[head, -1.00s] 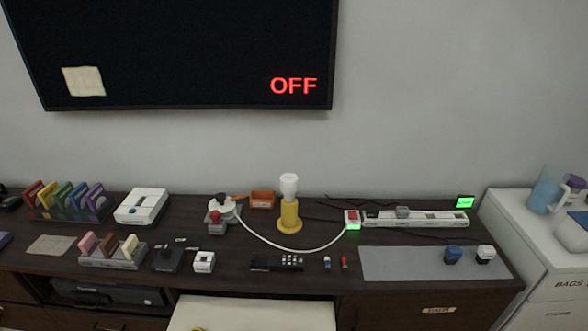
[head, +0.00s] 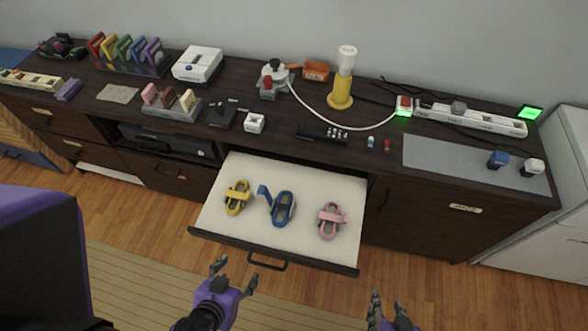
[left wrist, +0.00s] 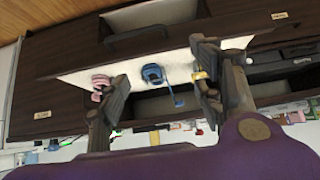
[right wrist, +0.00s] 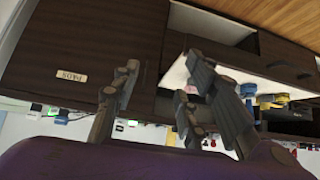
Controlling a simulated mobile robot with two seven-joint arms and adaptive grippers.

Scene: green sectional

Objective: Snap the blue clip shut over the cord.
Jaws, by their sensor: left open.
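The blue clip (head: 283,207) lies in the open drawer (head: 228,178), between a yellow and a pink clip. Its flap (head: 264,194) sticks out to the left, swung away from the body, so it looks open. It also shows in the left wrist view (left wrist: 153,74). I cannot make out a cord in it. A white cord (head: 320,121) curves across the cabinet top. My left gripper (head: 235,277) is open and empty, in front of the drawer's front edge. My right gripper (head: 393,309) is open and empty, in front and to the right of the drawer, partly cut off.
The yellow clip (head: 237,197) and pink clip (head: 329,221) lie either side of the blue one. The drawer front has a handle (head: 266,262). The cabinet top (head: 300,110) behind holds a lamp (head: 343,85), a power strip (head: 470,119) and other items. A dark chair-like shape (head: 45,260) stands lower left.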

